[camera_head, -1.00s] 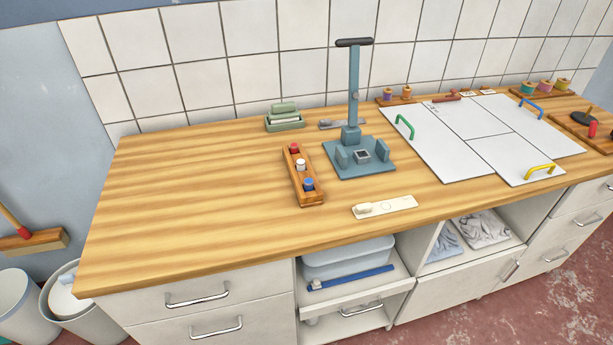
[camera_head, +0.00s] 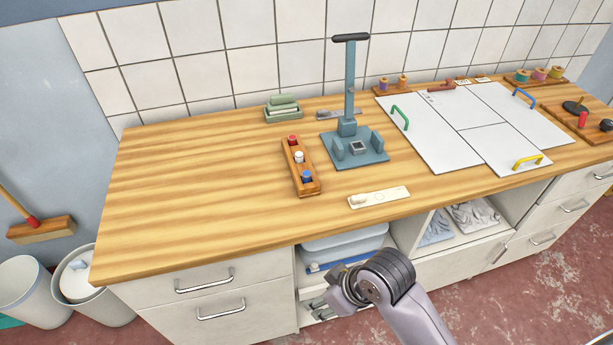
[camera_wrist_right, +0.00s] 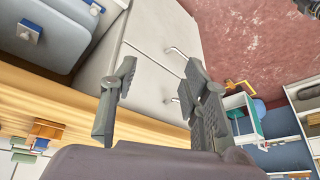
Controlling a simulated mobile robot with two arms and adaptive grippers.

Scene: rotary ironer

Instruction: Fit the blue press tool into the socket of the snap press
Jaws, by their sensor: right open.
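The blue press tool (camera_head: 307,176) stands at the near end of a narrow wooden rack (camera_head: 312,189), in line with a white and a red one. The snap press (camera_head: 375,155) is a blue-grey stand with a tall lever, right of the rack. My right arm (camera_head: 385,285) reaches in from the lower right, in front of the cabinet and well short of the rack. In the right wrist view my right gripper (camera_wrist_right: 160,70) is open, with nothing between its fingers. My left gripper is not in view.
A white strip with a knob (camera_head: 378,197) lies at the bench's front edge, below the press. White boards with coloured handles (camera_head: 440,150) cover the right side. The left bench top (camera_head: 190,190) is clear.

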